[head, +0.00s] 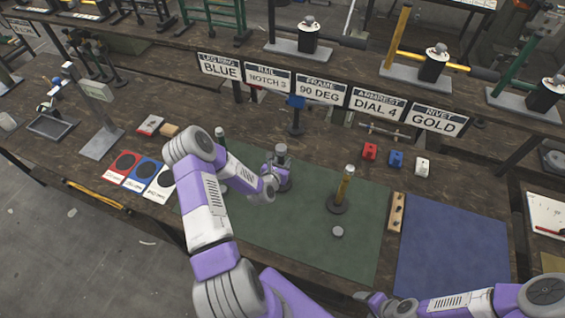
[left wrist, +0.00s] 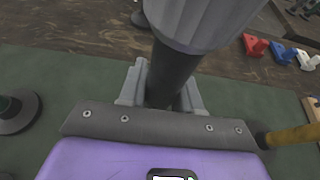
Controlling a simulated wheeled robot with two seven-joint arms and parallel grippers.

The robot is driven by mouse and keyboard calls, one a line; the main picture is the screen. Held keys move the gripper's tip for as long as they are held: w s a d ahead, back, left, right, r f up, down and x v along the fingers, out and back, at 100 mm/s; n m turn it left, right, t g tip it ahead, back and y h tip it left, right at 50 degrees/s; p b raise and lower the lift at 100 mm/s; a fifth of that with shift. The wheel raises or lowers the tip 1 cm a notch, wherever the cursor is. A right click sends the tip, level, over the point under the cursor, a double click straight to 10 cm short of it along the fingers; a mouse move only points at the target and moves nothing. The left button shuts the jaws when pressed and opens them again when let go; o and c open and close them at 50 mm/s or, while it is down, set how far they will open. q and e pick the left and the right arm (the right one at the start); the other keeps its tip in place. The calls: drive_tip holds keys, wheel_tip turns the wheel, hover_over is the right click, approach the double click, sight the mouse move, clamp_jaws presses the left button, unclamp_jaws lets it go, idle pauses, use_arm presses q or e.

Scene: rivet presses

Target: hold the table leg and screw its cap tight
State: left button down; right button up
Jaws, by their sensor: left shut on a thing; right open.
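The table leg is a dark upright post (left wrist: 172,72) on the green mat. A wide grey cap (left wrist: 205,18) sits on its top; the cap also shows in the head view (head: 281,151). I cannot tell how tight the cap is. My left gripper (left wrist: 160,92) is shut around the post below the cap; in the head view it reaches the leg from the left (head: 277,178). My right gripper (head: 372,300) is open and empty at the bottom edge of the head view, well away from the leg and partly cut off.
A yellow post (head: 344,186) on a round base stands right of the held leg, and a green post (head: 220,138) stands behind my left arm. A small grey disc (head: 337,231) lies on the green mat (head: 300,240). The blue mat (head: 450,250) is clear.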

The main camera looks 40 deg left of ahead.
use_arm(q)
drive_tip(key=shift+f, duration=0.15)
drive_tip(key=shift+f, duration=0.15)
drive_tip(key=c, duration=0.8)
unclamp_jaws()
drive_tip(key=shift+r, duration=0.25)
drive_tip(key=v, duration=1.2)
